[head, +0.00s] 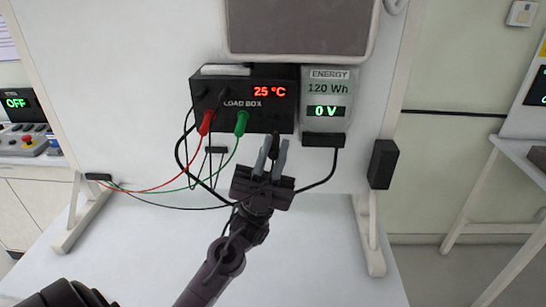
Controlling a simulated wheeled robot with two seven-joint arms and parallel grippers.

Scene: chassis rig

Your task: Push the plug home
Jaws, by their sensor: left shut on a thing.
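A black load box (232,117) is mounted on the white panel, with a red "25 °C" readout. My left gripper (273,152) is below its lower right part, fingers pointing up at the box. The fingers are shut on a black plug (275,142), whose top end is at the box's front. I cannot tell how deep the plug sits, as the fingers and the dark box face hide its edges. A red plug (205,122) and a green plug (241,123) sit in the box's front, with leads hanging down. My right gripper is not in view.
An energy meter (326,98) reading "120 Wh" and "0 V" is right of the box, with a black cable below. Cables loop left of my gripper to a black clip (99,177). A black block (382,164) is on the panel's right post. The white table (320,260) is mostly clear.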

